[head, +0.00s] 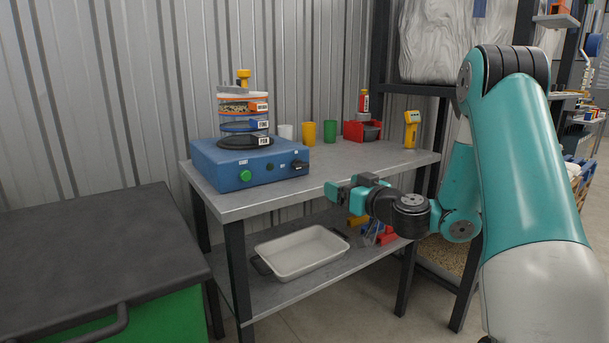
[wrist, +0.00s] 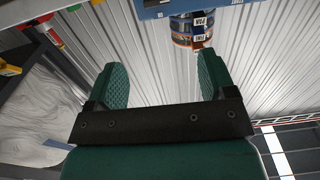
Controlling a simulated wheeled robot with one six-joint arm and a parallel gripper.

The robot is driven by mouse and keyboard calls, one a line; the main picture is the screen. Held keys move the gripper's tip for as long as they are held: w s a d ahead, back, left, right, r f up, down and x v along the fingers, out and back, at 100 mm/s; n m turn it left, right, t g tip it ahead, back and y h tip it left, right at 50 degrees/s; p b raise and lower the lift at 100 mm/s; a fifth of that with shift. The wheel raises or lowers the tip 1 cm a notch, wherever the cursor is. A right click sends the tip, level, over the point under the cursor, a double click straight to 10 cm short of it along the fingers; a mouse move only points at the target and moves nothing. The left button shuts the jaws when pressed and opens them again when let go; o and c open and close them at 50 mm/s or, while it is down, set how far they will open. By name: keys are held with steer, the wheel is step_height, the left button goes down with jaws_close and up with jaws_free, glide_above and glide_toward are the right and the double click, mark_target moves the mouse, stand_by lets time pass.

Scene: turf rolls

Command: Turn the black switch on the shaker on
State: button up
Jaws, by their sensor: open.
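The shaker (head: 225,168) is a blue box on the left part of the metal table. A stack of round sieves (head: 243,118) stands on it. Its front has a green round button (head: 245,175) at the left and the black switch (head: 299,164) at the right. My gripper (head: 335,190) is in front of the table's front edge, to the right of the shaker and apart from it. In the wrist view its two green fingers (wrist: 160,80) are spread with nothing between them. The shaker's blue edge (wrist: 185,6) shows at the top there; the switch cannot be made out.
The table (head: 345,168) also holds yellow (head: 309,133) and green (head: 330,131) cups, a red bin (head: 362,131) and a yellow handheld device (head: 411,128). A white tray (head: 300,252) lies on the lower shelf. A dark-lidded green container (head: 90,255) stands at the left.

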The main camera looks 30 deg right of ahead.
steer(key=p, duration=1.3)
glide_toward(303, 166)
steer(key=w+p, duration=0.2)
steer(key=w, duration=0.2)
steer(key=w+p, duration=0.3)
steer(key=w, duration=0.2)
steer(key=shift+w+a, duration=0.1)
steer(key=shift+a, duration=0.15)
